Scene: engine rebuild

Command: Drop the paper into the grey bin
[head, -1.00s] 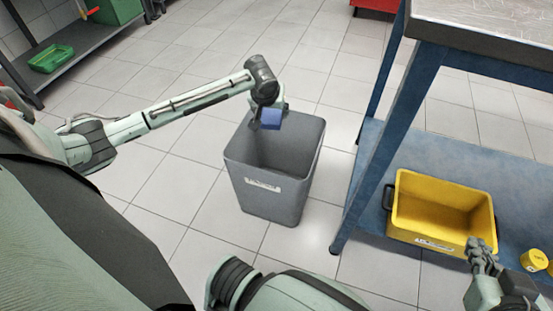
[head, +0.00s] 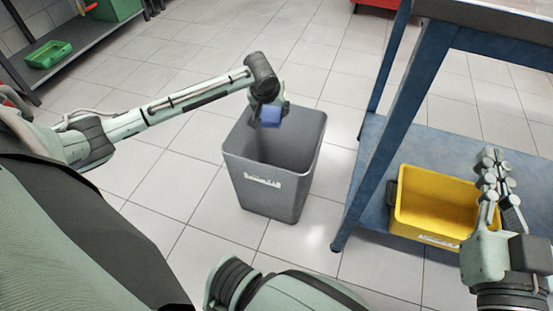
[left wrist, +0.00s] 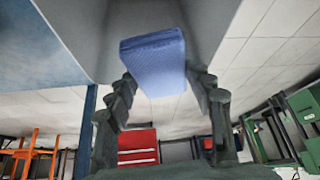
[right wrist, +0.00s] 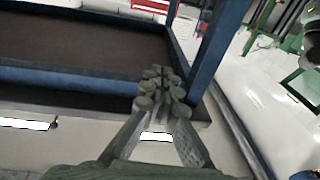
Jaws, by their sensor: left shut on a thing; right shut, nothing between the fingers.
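The paper is a blue folded piece (head: 271,116), held between the fingers of my left gripper (head: 268,108). It also shows in the left wrist view (left wrist: 153,62), gripped at both sides by the fingertips (left wrist: 165,90). The grey bin (head: 275,197) stands upright on the floor with a white label on its front. The paper and left gripper are over the bin's open top, near its back rim. My right gripper (head: 497,165) is shut and empty, in front of the yellow bin; its closed fingertips show in the right wrist view (right wrist: 161,90).
A blue-framed workbench (head: 395,130) stands at the right, with a yellow bin (head: 430,231) on its lower shelf. A green tray (head: 50,54) sits on a shelf at the far left. The tiled floor around the grey bin is clear.

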